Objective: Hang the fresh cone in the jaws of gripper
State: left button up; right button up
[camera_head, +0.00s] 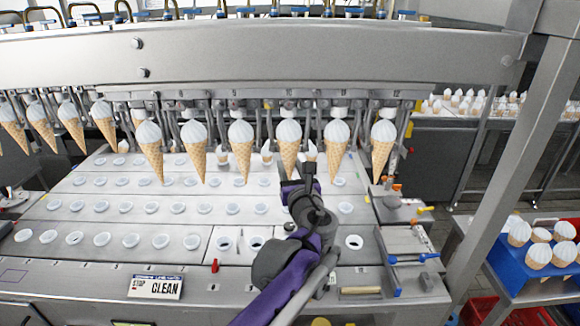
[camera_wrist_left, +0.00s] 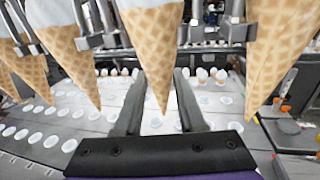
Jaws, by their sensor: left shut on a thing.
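A row of white-topped waffle cones hangs point down from the metal jaws of the machine's grippers (camera_head: 312,106). My left gripper (camera_head: 298,172) reaches up from below and is shut on one cone (camera_head: 289,142), near the middle right of the row. In the left wrist view this cone (camera_wrist_left: 153,38) stands upright between my two dark fingers, its tip downward. Its white top is level with its neighbours at the machine's jaws in the head view. The jaws' hold on it is too small to tell. My right gripper is not in view.
Neighbouring cones (camera_head: 240,148) and (camera_head: 337,143) hang close on both sides. Below lies a steel deck (camera_head: 120,222) with rows of white-rimmed holes. A blue tray (camera_head: 548,270) with several cones stands at the right. A sign (camera_head: 155,287) reads CLEAN.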

pick_arm(q)
jog(key=o, duration=1.3)
jog(key=shift+s, duration=0.1)
jog(key=a+v, duration=0.1)
jog(key=v, duration=0.7)
jog(key=shift+s+a, duration=0.35)
jog(key=shift+s, duration=0.2)
dwell(0.3)
